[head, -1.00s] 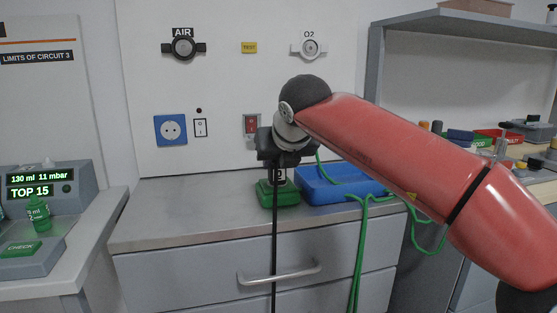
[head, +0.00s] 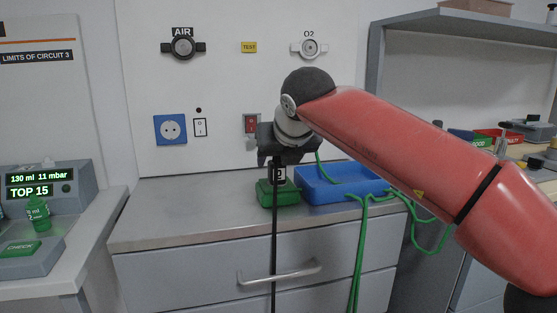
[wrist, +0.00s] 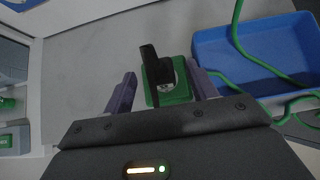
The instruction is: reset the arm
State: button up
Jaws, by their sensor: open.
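My arm is red and reaches in from the right in the head view. My gripper (wrist: 160,90) points down over the counter, its two purple-grey fingers apart in the wrist view. Between and beyond the fingers is a green block (wrist: 168,98) with a black upright piece (wrist: 154,68) on it. The green block (head: 277,194) also shows in the head view, standing on the counter below my gripper. The fingers do not appear to touch the block or the black piece.
A blue tray (head: 337,190) with a green hose (head: 360,245) stands right of the green block. The wall behind carries AIR (head: 183,47) and O2 (head: 309,47) outlets and a blue socket (head: 171,130). The counter's left part (head: 180,210) is clear. A shelf (head: 460,20) is at right.

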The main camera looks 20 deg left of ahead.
notch_tip(320, 180, up, 7)
jog(key=s+d+n+t+h, duration=0.1)
jog(key=d+n+t, duration=0.1)
jog(key=n+t, duration=0.75)
jog(key=s+d+f+n+g+h, duration=0.2)
jog(key=s+d+f+n+g, duration=0.4)
jog(key=s+d+f+n, duration=0.4)
jog(key=s+d+f+n+g+h, duration=0.1)
jog(key=s+d+f+n+g, duration=0.5)
jog(key=s+d+f+n, duration=0.4)
jog(key=s+d+f, duration=0.5)
jog(key=d+f, duration=0.6)
jog(key=f, duration=0.1)
jog(key=shift+s+h, duration=0.15)
jog(key=shift+h, duration=0.25)
jog(key=shift+c, duration=0.3)
